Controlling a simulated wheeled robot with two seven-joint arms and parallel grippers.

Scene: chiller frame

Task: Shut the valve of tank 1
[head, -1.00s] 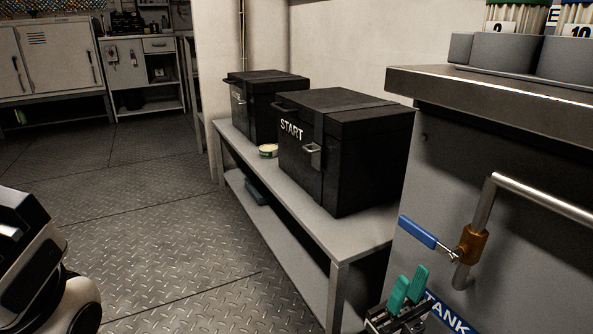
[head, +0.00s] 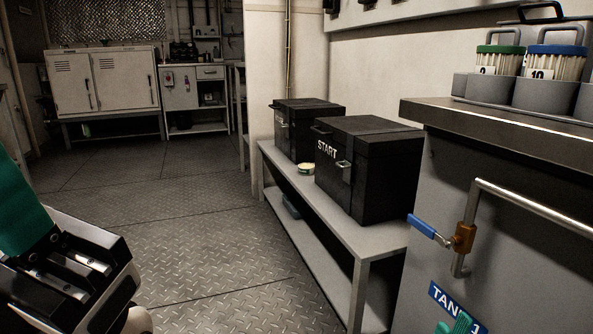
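The valve on tank 1 has a brass body (head: 463,238) on a bent steel pipe. Its blue lever (head: 422,226) sticks out to the left, across the upright stretch of pipe. Below it is the blue "TANK 1" label (head: 442,296), partly covered by my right gripper (head: 455,323). Only its teal fingertips show at the bottom edge, a little apart with nothing seen between them, below the valve and not touching the lever. My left gripper (head: 22,210) is at the left edge, cut off, with one teal finger showing, far from the valve.
A grey bench (head: 340,235) left of the tank carries two black cases, the nearer marked START (head: 370,165), and a small round tin (head: 306,169). Tubs with green-capped (head: 499,62) and blue-capped (head: 553,65) containers stand on the tank top. The floor (head: 200,230) between is clear.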

